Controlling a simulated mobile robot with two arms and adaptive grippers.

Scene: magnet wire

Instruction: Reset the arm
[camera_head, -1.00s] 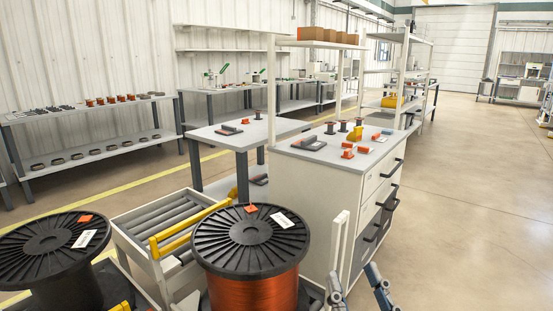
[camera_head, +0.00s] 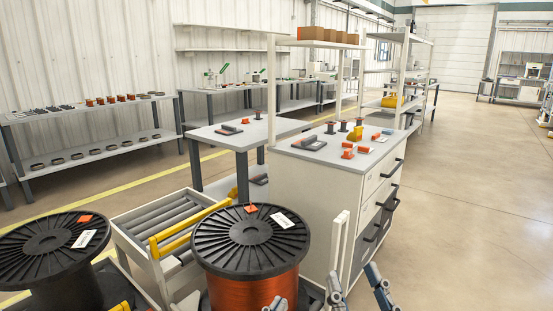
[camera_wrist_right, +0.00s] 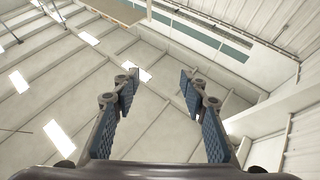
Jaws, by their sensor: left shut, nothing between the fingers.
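My left gripper (camera_head: 275,304) shows only as small fingertips at the bottom edge of the head view, in front of the large copper wire spool. It looks shut, and the rest of that arm is out of view. My right gripper (camera_head: 357,288) is at the bottom of the head view, right of the spool, with its two fingers apart. In the right wrist view its blue-padded fingers (camera_wrist_right: 155,105) are spread with nothing between them, and the camera looks up at the ceiling.
The copper wire spool (camera_head: 262,288) and a dark spool (camera_head: 48,265) stand close in front. Behind are a roller cart (camera_head: 152,268) and a drawer cabinet (camera_head: 318,208) with small spools and blocks on top. The floor (camera_head: 470,210) to the right is clear.

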